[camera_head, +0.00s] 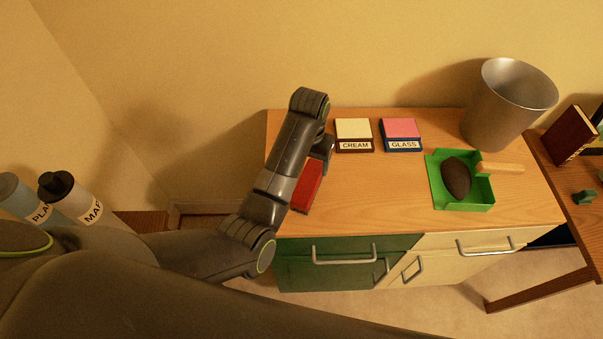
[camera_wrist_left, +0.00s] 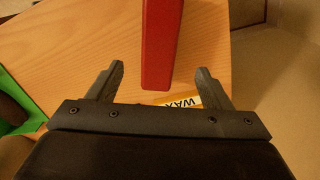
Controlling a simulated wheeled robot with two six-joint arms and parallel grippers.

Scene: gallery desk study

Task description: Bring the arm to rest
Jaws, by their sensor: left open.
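My left arm reaches over the wooden desk top (camera_head: 400,215) in the head view. My left gripper (camera_head: 324,150) is near the desk's left side, seen past the arm; it also shows in the left wrist view (camera_wrist_left: 162,75), open, with its fingers apart. A red block (camera_head: 307,188) is beside the forearm, partly hidden by it. In the wrist view a red bar (camera_wrist_left: 162,45) ends between the fingertips, with visible gaps to both fingers. The right gripper is out of view.
Boxes labelled CREAM (camera_head: 354,134) and GLASS (camera_head: 402,134) stand at the back. A metal bin (camera_head: 505,105) stands back right. Drawers with handles (camera_head: 344,258) face front.

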